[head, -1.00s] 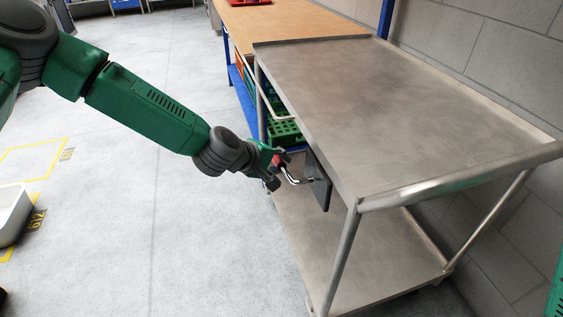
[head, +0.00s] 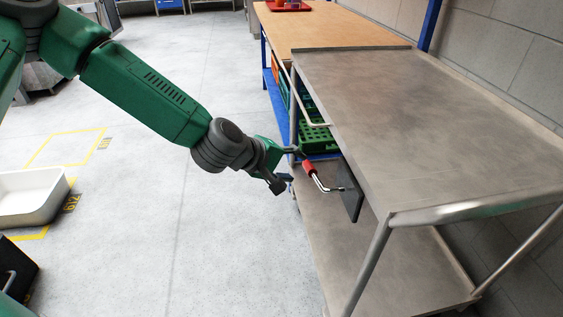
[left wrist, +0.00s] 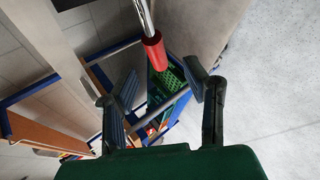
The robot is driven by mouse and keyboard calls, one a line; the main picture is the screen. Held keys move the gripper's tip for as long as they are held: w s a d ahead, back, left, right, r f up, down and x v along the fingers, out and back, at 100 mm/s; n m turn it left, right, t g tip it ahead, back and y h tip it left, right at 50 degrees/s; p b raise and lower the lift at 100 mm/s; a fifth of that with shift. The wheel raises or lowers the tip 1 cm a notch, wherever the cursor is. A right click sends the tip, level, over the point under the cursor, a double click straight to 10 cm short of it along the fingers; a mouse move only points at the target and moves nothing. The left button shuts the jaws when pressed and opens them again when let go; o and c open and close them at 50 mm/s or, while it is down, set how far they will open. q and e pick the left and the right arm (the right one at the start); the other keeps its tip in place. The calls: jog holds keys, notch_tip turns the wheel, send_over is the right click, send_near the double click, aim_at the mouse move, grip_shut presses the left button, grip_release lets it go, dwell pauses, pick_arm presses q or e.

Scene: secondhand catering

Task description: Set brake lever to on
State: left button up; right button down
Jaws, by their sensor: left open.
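The brake lever (head: 326,186) is a bent metal rod with a red grip (head: 310,167). It comes out of a dark plate (head: 352,190) on the side of the steel trolley, with its grip end towards my left gripper (head: 289,166). That gripper is open and empty, just left of the red grip. In the left wrist view the red grip (left wrist: 154,52) lies beyond and between the spread fingers (left wrist: 160,88), not held. Any on or off marking cannot be made out. My right gripper is not in view.
The steel trolley's top (head: 430,120) is bare, and its lower shelf (head: 335,235) is empty. A wooden-topped bench (head: 320,30) with green crates (head: 318,138) below stands behind. A white tub (head: 30,197) is on the floor at left. The floor between is clear.

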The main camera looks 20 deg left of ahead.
pick_arm(q)
jog(key=shift+v, duration=2.35)
jog(key=s+d+f+m+g+y+p, duration=0.1)
jog(key=s+f+m+g, duration=0.2)
jog(key=s+f, duration=0.6)
jog(key=s+a+f+m+g+y+p, duration=0.1)
jog(key=s+f+m, duration=0.4)
jog(key=s, duration=0.5)
jog(key=s+a+f+m+g+y+p, duration=0.1)
jog(key=s+a+f+m+g+y, duration=0.2)
jog(key=s, duration=0.8)
notch_tip(320, 180, down, 3)
jog(key=a+m+g, duration=0.1)
jog(key=a, duration=0.1)
jog(key=shift+a+f+m, duration=0.15)
jog(key=shift+a+m, duration=0.15)
jog(key=shift+m, duration=0.1)
